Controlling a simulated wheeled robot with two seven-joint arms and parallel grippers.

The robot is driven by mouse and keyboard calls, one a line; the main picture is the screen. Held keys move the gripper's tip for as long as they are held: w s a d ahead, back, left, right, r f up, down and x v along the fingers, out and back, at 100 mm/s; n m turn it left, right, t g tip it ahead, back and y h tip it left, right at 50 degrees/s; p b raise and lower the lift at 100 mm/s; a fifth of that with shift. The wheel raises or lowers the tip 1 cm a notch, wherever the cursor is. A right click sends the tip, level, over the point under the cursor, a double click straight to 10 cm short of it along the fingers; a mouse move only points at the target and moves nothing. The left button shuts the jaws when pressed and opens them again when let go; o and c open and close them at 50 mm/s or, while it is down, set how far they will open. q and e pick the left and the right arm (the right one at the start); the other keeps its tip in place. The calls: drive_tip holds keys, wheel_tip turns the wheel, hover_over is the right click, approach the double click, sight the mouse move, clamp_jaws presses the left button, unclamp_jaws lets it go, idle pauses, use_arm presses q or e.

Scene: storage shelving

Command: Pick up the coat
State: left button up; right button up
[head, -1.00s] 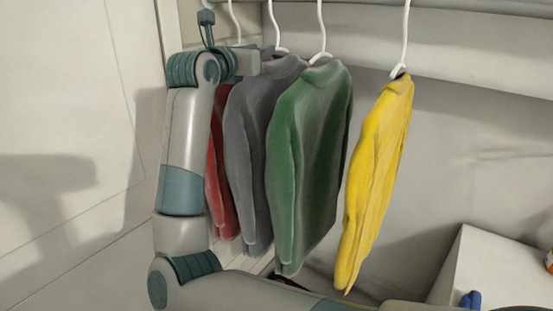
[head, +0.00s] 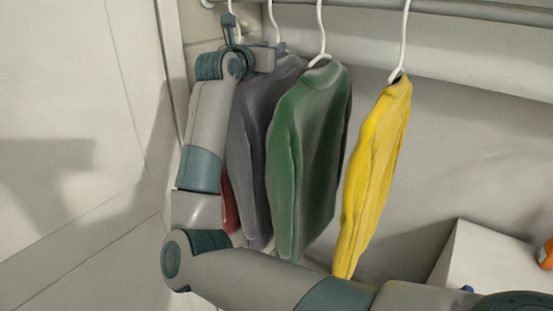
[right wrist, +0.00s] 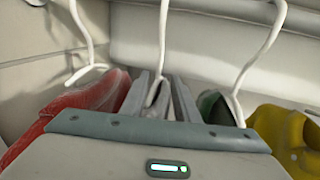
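Coats hang on white hangers in the head view: a red coat (head: 229,205) mostly hidden behind my arm, a grey coat (head: 252,150), a green coat (head: 308,150) and a yellow coat (head: 375,170). My right gripper (head: 275,55) is at the top of the grey coat, by its hanger. In the right wrist view, the two fingers (right wrist: 160,95) stand apart on either side of the grey coat's hanger (right wrist: 163,40). The red coat (right wrist: 70,105) is to their left, the green collar (right wrist: 212,105) and yellow coat (right wrist: 285,130) to their right. My left gripper is out of view.
A rail (head: 470,12) carries the hangers along the top. A white box (head: 490,255) with an orange object (head: 546,253) beside it stands at lower right. A pale wall (head: 80,130) is at left. Space right of the yellow coat is free.

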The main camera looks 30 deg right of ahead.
sight(277, 42)
drive_tip(key=p+x, duration=0.2)
drive_tip(key=x, duration=0.1)
drive_tip(key=shift+w+d+r+p, duration=0.1)
drive_tip(key=shift+w+r+p, duration=0.15)
drive_tip(key=shift+r+p, duration=0.15)
drive_tip(key=shift+w+d+f, duration=0.2)
drive_tip(key=shift+w+d, duration=0.2)
drive_tip(key=shift+d, duration=0.2)
drive_tip(key=shift+a, duration=0.1)
clamp_jaws()
idle(0.8)
drive_tip(key=shift+r, duration=0.1)
